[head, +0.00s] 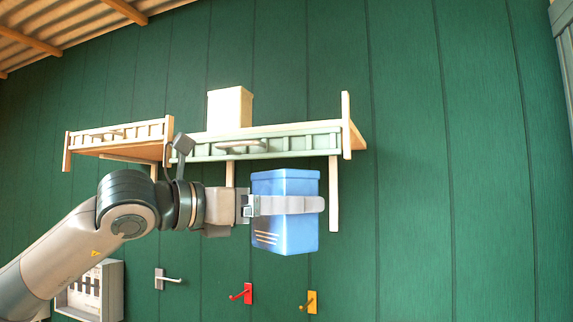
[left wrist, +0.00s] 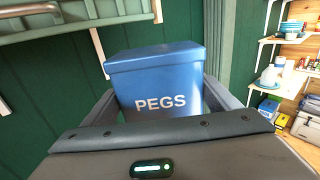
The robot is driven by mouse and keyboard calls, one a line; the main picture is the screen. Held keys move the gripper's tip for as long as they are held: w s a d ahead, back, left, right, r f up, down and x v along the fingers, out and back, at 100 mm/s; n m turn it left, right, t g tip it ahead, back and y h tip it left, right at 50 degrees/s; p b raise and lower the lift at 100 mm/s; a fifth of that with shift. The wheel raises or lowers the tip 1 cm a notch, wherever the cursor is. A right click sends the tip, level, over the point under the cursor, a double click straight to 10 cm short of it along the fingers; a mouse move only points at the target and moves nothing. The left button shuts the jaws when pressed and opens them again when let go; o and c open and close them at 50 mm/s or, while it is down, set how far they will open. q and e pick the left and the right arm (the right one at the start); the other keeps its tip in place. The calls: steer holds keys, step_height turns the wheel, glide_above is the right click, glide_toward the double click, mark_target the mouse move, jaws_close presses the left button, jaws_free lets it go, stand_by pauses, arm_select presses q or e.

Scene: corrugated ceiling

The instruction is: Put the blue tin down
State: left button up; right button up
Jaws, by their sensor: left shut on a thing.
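The blue tin (head: 270,236) is a box with a lid and hangs in the air in front of the green wall, below the wall shelf. In the left wrist view the blue tin (left wrist: 155,75) shows the word PEGS on its side. My left gripper (head: 290,205) comes in from the left and is shut on the tin, one finger across its near side. In the left wrist view the fingers of my left gripper (left wrist: 165,105) stand on both sides of the tin. The far finger is hidden in the head view. My right gripper is not in view.
A wall shelf (head: 270,144) with a rail carries a cream box (head: 229,109). Another shelf section (head: 118,137) is at left. Grey, red (head: 246,293) and yellow (head: 311,302) hooks are on the wall below. Stocked shelves (left wrist: 290,85) stand at right in the left wrist view.

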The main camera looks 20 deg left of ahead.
arm_select(q)
steer(key=s+f+m+g+h, duration=0.1)
steer(key=s+f, duration=0.2)
steer(key=f, duration=1.5)
steer(key=s+f+m+g+h, duration=0.2)
steer(key=s+f, duration=0.1)
steer(key=f, duration=1.5)
steer(key=s+f+m+g+h, duration=0.1)
steer(key=s+f, duration=0.2)
steer(key=f, duration=1.5)
steer(key=shift+w+d+r+n+t, duration=0.7)
steer(key=shift+w+d+r, duration=0.85)
steer(key=shift+w+d, duration=1.65)
steer(key=s+a+f+m+g+b, duration=0.1)
steer(key=s+a+f+b, duration=0.1)
steer(key=s+a+f, duration=0.4)
steer(key=shift+s+a+g+b, duration=0.25)
steer(key=shift+a+g+b, duration=0.1)
steer(key=shift+a, duration=0.25)
